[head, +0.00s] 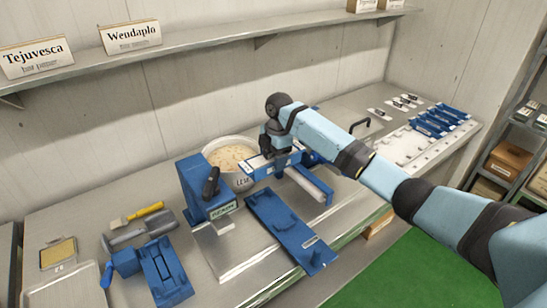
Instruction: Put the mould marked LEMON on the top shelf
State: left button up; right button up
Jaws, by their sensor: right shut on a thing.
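My right gripper (270,150) reaches in from the right and is shut on a blue piece (276,165) with a pale label, at the front right of the kettle (212,149). The label on this piece is too small to read. A blue block (205,182) with a dark handle stands left of it and bears a green-edged label (222,211) that I cannot read surely. A long blue mould-like tray (285,228) lies on the bench in front. I cannot tell which mould is marked LEMON. My left gripper is not in view.
A wall shelf (190,50) carries name signs for Tejuvesca (36,57) and Wendaplo (130,37), with bare room between them and the boxes at its right end. Several blue moulds (440,118) lie at the bench's right. A metal rack (512,140) stands far right.

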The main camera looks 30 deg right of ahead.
dwell(0.3)
jog(key=s+d, duration=0.1)
jog(key=s, duration=1.2)
jog(key=shift+d, duration=0.4)
jog(key=shift+s+d, duration=0.15)
jog(key=shift+s, duration=0.9)
jog(key=shift+s+d, duration=0.1)
jog(key=shift+s, duration=0.9)
jog(key=s+d, duration=0.1)
jog(key=s, duration=0.8)
jog(key=shift+w, duration=0.1)
